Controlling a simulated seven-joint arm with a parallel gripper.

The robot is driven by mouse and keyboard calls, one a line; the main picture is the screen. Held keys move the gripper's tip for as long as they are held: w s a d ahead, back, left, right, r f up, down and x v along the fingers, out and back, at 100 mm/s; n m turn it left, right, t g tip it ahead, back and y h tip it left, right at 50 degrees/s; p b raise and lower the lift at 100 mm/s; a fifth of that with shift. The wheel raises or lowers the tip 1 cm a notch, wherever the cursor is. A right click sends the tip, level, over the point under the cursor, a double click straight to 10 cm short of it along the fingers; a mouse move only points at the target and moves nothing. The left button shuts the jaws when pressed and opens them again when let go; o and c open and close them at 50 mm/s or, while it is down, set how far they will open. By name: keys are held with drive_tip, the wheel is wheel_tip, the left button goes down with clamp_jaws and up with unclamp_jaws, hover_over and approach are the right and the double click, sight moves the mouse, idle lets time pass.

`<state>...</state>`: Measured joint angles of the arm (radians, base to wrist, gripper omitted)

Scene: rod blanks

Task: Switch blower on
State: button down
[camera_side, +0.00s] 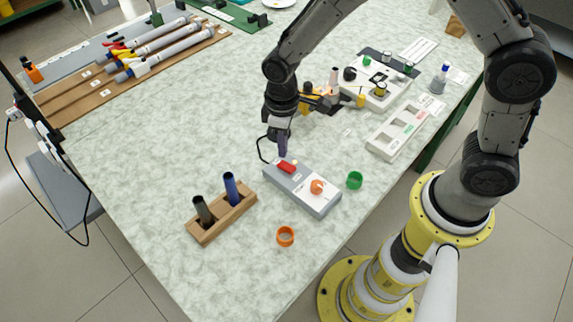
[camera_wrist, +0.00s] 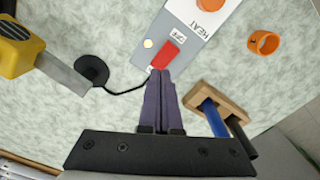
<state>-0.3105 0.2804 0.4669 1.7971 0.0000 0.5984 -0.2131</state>
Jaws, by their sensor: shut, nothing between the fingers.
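A grey control box (camera_side: 322,203) stands on the table with a red switch (camera_side: 287,166) at its far left end and an orange knob (camera_side: 317,187) toward the near end. In the wrist view the red switch (camera_wrist: 165,54) lies just beyond my fingertips, beside a small white label and a pale round spot (camera_wrist: 148,43). Larger lettering there reads HEAT. My gripper (camera_side: 283,152) is shut and empty, its purple fingers (camera_wrist: 159,74) pointing down at the near end of the switch. I cannot tell if the tips touch it. No separate blower nozzle is clear.
A wooden block (camera_side: 207,234) with a black and a blue rod stands to the left. An orange ring (camera_side: 285,236) and a green ring (camera_side: 355,180) lie near the box. A yellow tool (camera_wrist: 22,48) and black cable (camera_wrist: 125,91) are close to my gripper.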

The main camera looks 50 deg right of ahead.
wheel_tip(320, 180, up, 3)
drive_tip(key=shift+r, duration=0.2)
idle(0.5)
wheel_tip(320, 180, up, 8)
drive_tip(key=t, duration=0.2)
hover_over(283, 163)
drive_tip(key=w+d, duration=0.1)
drive_tip(key=d, duration=0.2)
drive_tip(key=s+d+r+m+t, duration=0.3)
drive_tip(key=s+d+r, duration=0.15)
drive_tip(key=r, duration=0.55)
drive_tip(key=s+d+m, duration=0.1)
drive_tip(key=s+d, duration=0.1)
drive_tip(key=s, duration=0.6)
drive_tip(key=s+d+m, duration=0.2)
drive_tip(key=s, duration=0.7)
drive_tip(key=shift+r+t, duration=0.3)
drive_tip(key=shift+r, duration=0.1)
